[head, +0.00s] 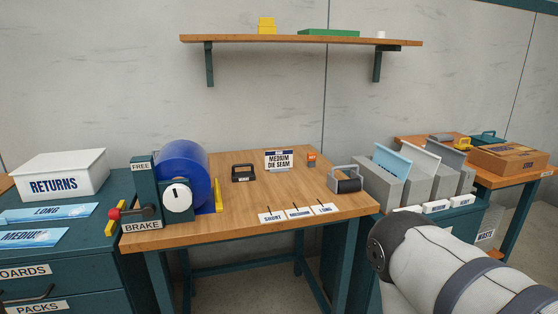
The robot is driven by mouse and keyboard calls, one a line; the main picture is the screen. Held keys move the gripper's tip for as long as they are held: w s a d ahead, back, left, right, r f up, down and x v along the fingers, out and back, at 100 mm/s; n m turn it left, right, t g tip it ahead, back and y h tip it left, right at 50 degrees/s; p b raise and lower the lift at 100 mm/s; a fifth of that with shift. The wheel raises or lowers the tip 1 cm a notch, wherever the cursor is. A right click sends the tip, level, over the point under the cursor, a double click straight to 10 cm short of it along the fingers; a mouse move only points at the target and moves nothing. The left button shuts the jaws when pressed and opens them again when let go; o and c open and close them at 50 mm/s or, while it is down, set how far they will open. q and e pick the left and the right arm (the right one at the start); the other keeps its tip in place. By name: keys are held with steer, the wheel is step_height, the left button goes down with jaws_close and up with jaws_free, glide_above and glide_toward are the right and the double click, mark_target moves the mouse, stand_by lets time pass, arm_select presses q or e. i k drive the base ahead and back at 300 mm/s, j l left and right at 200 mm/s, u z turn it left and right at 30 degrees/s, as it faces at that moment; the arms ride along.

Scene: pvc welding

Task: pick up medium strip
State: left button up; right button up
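A flat, pale blue piece printed MEDIUM (30,239) lies on the dark green cabinet at the left, cut off by the picture's left edge. A similar piece printed LONG (48,213) lies just behind it. At the right, grey bins (385,186) hold upright sheets, one of them light blue (391,161). Which of these is the medium strip I cannot tell for certain. Neither gripper shows; only a white link of my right arm is in view at the lower right.
The wooden table (235,228) holds a blue roll (183,170) with a brake, a MEDIUM DIE SEAM sign (279,160) and SHORT-to-LONG labels (298,213). A RETURNS box (63,174) stands on the left cabinet. A cardboard box (508,159) sits on the right table.

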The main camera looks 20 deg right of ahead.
mark_target(44, 238)
steer(key=i+j+u, duration=0.25)
steer(key=i+j, duration=0.2)
steer(key=j, duration=0.3)
steer(key=i+j+u, duration=0.25)
steer(key=i+j, duration=0.3)
steer(key=j, duration=0.15)
